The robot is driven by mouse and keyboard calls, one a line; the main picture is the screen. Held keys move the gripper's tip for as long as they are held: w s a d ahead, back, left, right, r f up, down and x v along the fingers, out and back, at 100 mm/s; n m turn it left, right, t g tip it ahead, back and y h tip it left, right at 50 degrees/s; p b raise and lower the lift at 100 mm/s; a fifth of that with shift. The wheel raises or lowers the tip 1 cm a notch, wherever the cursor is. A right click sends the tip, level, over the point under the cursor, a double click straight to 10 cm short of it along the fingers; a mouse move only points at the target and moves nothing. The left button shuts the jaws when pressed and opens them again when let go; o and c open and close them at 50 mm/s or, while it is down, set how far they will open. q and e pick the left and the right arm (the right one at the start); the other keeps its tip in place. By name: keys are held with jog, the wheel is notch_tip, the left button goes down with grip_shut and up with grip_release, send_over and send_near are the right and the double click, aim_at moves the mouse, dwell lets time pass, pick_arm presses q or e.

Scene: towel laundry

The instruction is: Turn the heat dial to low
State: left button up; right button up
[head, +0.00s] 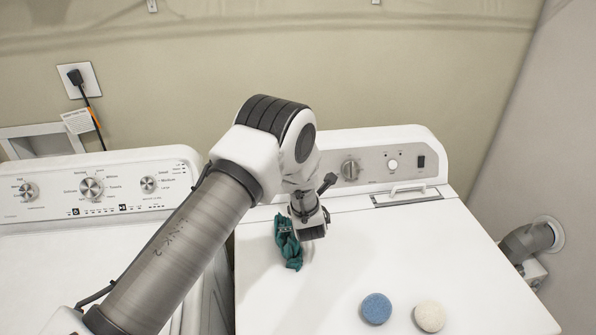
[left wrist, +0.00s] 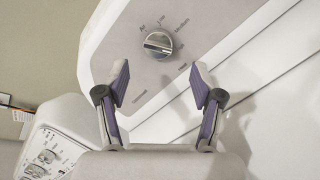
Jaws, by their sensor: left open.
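The heat dial (left wrist: 158,43) is a round grey knob with a raised grip bar on the dryer's slanted panel, in the left wrist view. Small labels surround it; I read "Low" just above it and "Medium" to its upper right. The bar lies nearly level in that view; which label it marks is unclear. My left gripper (left wrist: 160,82) is open and empty, its purple-lined fingers apart below the dial and not touching it. In the head view my left gripper (head: 316,208) is over the dryer's back left part, fingertips unclear, and my arm hides the heat dial. My right gripper is not in view.
Another dial (head: 350,168) is on the dryer panel. A teal cloth (head: 288,242) lies on the dryer top (head: 385,245) beside my gripper. A blue ball (head: 376,308) and a cream ball (head: 429,316) sit near the front. The washer panel (head: 118,188) stands to the left.

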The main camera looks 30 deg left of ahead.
pick_arm(q)
jog(key=p+x, duration=0.1)
jog(key=x, duration=0.5)
jog(key=shift+a+p, duration=0.2)
jog(key=shift+p, duration=0.15)
jog(key=shift+w+a+f, duration=0.15)
jog(key=shift+w, duration=0.05)
jog(key=shift+s+d, duration=0.1)
jog(key=shift+d, duration=0.1)
jog(key=shift+s+r, duration=0.1)
jog(key=shift+r, duration=0.15)
jog(key=shift+c, duration=1)
jog(key=c, duration=0.9)
